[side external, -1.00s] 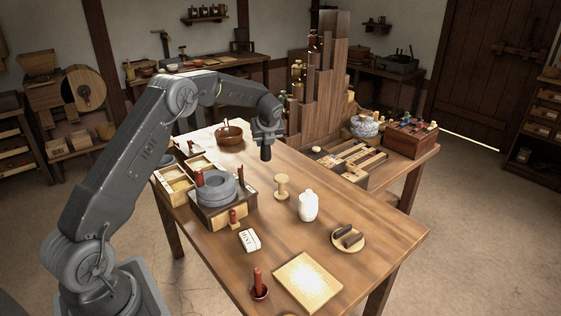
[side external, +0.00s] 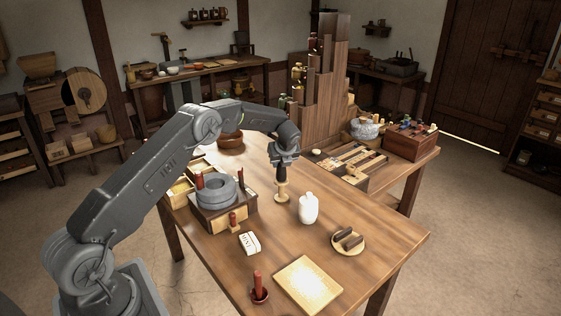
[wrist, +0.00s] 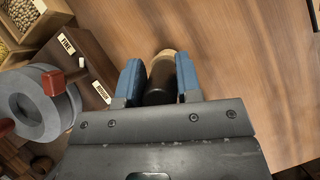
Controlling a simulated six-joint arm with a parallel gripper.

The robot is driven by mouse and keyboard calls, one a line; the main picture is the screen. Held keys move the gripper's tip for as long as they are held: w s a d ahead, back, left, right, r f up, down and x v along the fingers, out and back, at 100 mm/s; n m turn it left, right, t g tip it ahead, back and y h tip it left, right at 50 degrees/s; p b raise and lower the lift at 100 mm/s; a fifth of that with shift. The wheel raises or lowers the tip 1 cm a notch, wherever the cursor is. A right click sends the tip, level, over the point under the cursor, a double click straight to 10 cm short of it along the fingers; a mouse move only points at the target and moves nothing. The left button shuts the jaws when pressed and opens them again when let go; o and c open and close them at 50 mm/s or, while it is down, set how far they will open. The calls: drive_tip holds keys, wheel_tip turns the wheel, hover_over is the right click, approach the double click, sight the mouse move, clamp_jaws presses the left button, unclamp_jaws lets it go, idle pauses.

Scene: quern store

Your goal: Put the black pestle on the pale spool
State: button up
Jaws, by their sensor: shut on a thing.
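My gripper (side external: 283,163) is shut on the black pestle (side external: 282,174), which hangs upright below it. In the wrist view the pestle (wrist: 159,82) sits between the two blue fingers. The pale spool (side external: 282,191) stands on the table directly beneath the pestle. The pestle's lower end is at the spool's top in the side view; I cannot tell whether they touch. In the wrist view only a pale edge of the spool (wrist: 168,54) shows past the pestle.
A grey stone quern (side external: 215,189) on a wooden box stands left of the spool. A white jar (side external: 308,208) stands close on its right. A white labelled block (side external: 250,243) and a plate with dark rolls (side external: 348,241) lie nearer the front. The wooden stepped rack (side external: 325,95) rises behind.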

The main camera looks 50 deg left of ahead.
drive_tip(key=shift+f, duration=0.1)
drive_tip(key=o, duration=0.9)
drive_tip(key=shift+o, duration=0.2)
drive_tip(key=s+d+r+n, duration=0.2)
drive_tip(key=s+d+r, duration=0.15)
drive_tip(key=r, duration=0.35)
drive_tip(key=s+d+r+n+h, duration=0.1)
drive_tip(key=s+d+r+n, duration=0.15)
drive_tip(key=d+r, duration=0.3)
drive_tip(key=s+d+r+n, duration=0.1)
drive_tip(key=s+d+r, duration=0.3)
drive_tip(key=r, duration=0.3)
drive_tip(key=s+d+r+n+t+h, duration=0.2)
drive_tip(key=s+d+r+n, duration=0.4)
drive_tip(key=s, duration=0.4)
drive_tip(key=s+d+f+n+h, duration=0.1)
drive_tip(key=s+d+n, duration=0.2)
drive_tip(key=s, duration=0.4)
drive_tip(key=s+d+f+n+h, duration=0.1)
drive_tip(key=s+d+n, duration=0.2)
drive_tip(key=s, duration=0.3)
drive_tip(key=s+d+f+n+t+h, duration=0.1)
drive_tip(key=s+d+n, duration=0.1)
drive_tip(key=s+n, duration=0.3)
drive_tip(key=s, duration=0.2)
drive_tip(key=shift+s+d, duration=0.3)
drive_tip(key=shift+d, duration=0.1)
